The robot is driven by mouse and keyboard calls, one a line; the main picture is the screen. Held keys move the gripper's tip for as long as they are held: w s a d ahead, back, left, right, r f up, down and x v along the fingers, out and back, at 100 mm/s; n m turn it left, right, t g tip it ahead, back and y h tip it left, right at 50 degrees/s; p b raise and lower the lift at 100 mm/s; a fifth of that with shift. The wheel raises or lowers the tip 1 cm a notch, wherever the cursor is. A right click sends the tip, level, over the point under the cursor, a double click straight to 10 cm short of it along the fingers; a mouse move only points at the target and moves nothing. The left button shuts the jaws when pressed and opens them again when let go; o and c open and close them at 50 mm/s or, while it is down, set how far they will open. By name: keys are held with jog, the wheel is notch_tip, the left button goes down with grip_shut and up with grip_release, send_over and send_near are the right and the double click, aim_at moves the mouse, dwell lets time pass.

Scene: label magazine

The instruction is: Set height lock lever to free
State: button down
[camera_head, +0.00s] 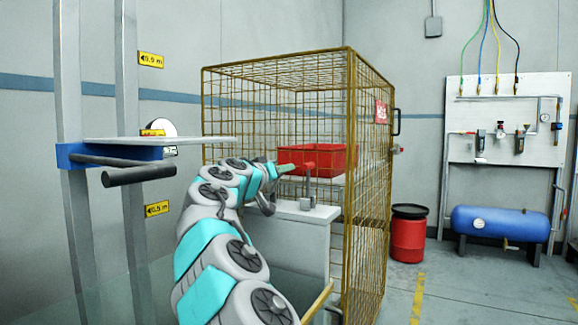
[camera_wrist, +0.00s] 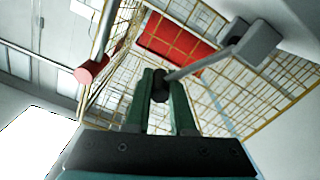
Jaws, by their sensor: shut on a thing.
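A lever with a thin grey rod (camera_wrist: 197,66) and a dark knob (camera_wrist: 160,88) shows in the wrist view. The rod runs from a grey block (camera_wrist: 258,45) at upper right down to the knob. My gripper (camera_wrist: 160,76) has its two green fingers shut around the knob. In the head view my gripper (camera_head: 285,168) is above a white-grey cabinet, by a small upright post (camera_head: 308,186) on a grey block (camera_head: 307,203). No lever label or position marking is readable, so I cannot tell the lever's setting.
A red-ended bar (camera_wrist: 88,72) is left of my fingers in the wrist view. A yellow wire cage (camera_head: 350,75) with a red bin (camera_head: 330,157) stands beyond the cabinet (camera_head: 290,240). A mast with a platform (camera_head: 185,141) and black handle (camera_head: 138,175) is at left.

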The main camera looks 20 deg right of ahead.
jog(key=shift+w+a+r+n+p, duration=0.25)
jog(key=shift+w+a+n+p, duration=0.3)
jog(key=shift+n+p, duration=0.45)
jog(key=shift+w+a+r+n+p, duration=0.25)
jog(key=shift+w+a+n+p, duration=0.25)
jog(key=shift+n+p, duration=0.5)
jog(key=shift+w+a+r+n+p, duration=0.25)
jog(key=shift+w+a+n+p, duration=0.1)
jog(key=shift+w+n+p, duration=0.5)
jog(key=shift+s, duration=0.15)
jog(key=c, duration=0.8)
grip_release()
jog(key=shift+o, duration=0.2)
jog(key=shift+a, duration=0.1)
jog(key=b+v, duration=0.1)
jog(key=v, duration=0.6)
jog(key=shift+s+a, duration=0.2)
jog(key=shift+s, duration=0.05)
